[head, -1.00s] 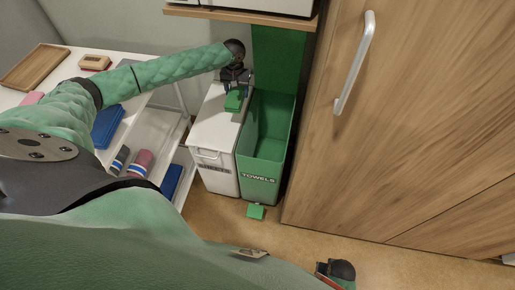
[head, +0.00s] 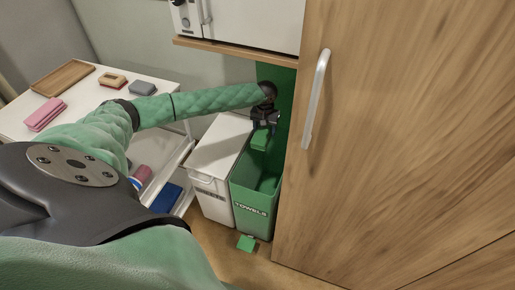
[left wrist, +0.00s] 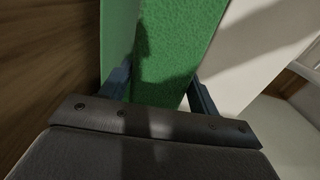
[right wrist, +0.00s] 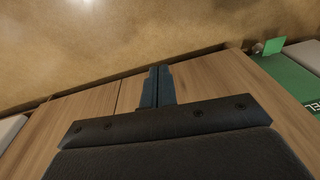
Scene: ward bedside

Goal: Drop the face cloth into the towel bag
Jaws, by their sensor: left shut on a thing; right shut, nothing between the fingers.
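The green face cloth (head: 260,140) hangs from my left gripper (head: 264,122), which is shut on it. In the head view they are over the opening of the green towel bag (head: 250,208), a tall bin lettered TOWELS with its green lid up behind. The cloth appears above the rim, and I cannot tell its exact height. In the left wrist view the cloth (left wrist: 178,50) fills the space between the fingers (left wrist: 160,85). My right gripper (right wrist: 157,85) is shut and empty in the right wrist view, in front of wood panels; it is outside the head view.
A white lidded bin (head: 215,155) stands left of the towel bag. A wooden cabinet (head: 400,150) rises close on the right. A shelf (head: 235,48) is above. A white trolley (head: 80,105) holds a wooden tray and folded cloths. A green pedal (head: 246,243) sticks out at the floor.

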